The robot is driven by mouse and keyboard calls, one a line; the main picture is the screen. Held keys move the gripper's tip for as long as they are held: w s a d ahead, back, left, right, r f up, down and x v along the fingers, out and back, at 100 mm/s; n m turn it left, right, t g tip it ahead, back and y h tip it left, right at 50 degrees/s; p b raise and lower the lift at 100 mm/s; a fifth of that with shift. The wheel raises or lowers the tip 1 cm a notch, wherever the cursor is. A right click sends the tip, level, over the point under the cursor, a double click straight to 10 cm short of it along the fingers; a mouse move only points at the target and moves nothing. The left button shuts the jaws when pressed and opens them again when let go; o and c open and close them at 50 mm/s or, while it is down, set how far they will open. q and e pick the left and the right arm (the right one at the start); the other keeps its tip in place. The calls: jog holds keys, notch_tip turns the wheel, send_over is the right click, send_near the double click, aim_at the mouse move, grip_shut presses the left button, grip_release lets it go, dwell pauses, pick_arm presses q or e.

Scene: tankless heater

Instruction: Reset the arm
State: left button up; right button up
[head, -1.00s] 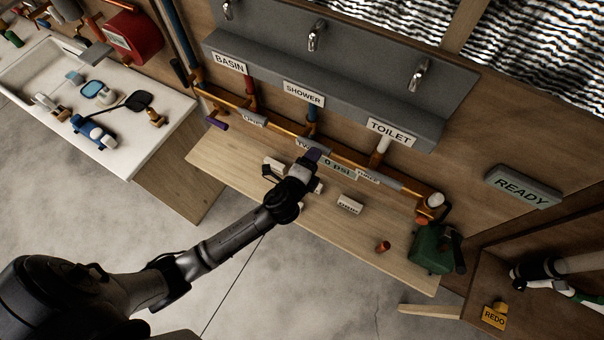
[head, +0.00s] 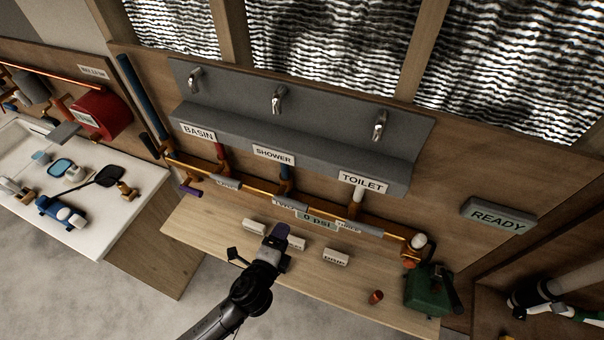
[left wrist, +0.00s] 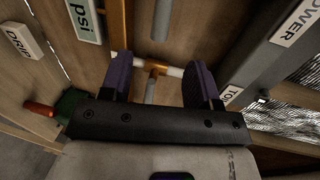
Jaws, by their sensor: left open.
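My left gripper (head: 280,235) is open, with purple finger pads, over the wooden bench in the head view. Nothing is between its fingers that I can see. In the left wrist view the two fingers (left wrist: 160,78) stand apart, with a copper tee and white pipe (left wrist: 155,70) beyond them. The copper pipe run (head: 385,227) lies behind the gripper along the wall. The "0 psi" sign (head: 318,222) is just right of the fingers. My right gripper is not in view.
The bench (head: 215,228) carries white label blocks (head: 336,257), an orange-red piece (head: 375,296) and a green device (head: 425,290). A grey panel (head: 300,150) with taps is above. A white counter (head: 120,220) with tools stands left. A READY sign (head: 497,216) hangs right.

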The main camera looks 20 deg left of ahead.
pick_arm(q)
jog(key=s+a+f+n+g+y, duration=0.25)
jog(key=s+n+g, duration=0.35)
jog(key=n, duration=0.6)
jog(key=s+r+n+g+h+p, duration=0.1)
jog(key=s+r+g+h+p, duration=0.1)
jog(key=s, duration=0.6)
jog(key=s+r+n+g+h+p, duration=0.2)
jog(key=s+r+g+p, duration=0.2)
jog(key=s+p, duration=0.3)
jog(key=shift+s+d+r, duration=0.4)
jog(key=shift+s+r, duration=0.45)
jog(key=shift+s, duration=0.25)
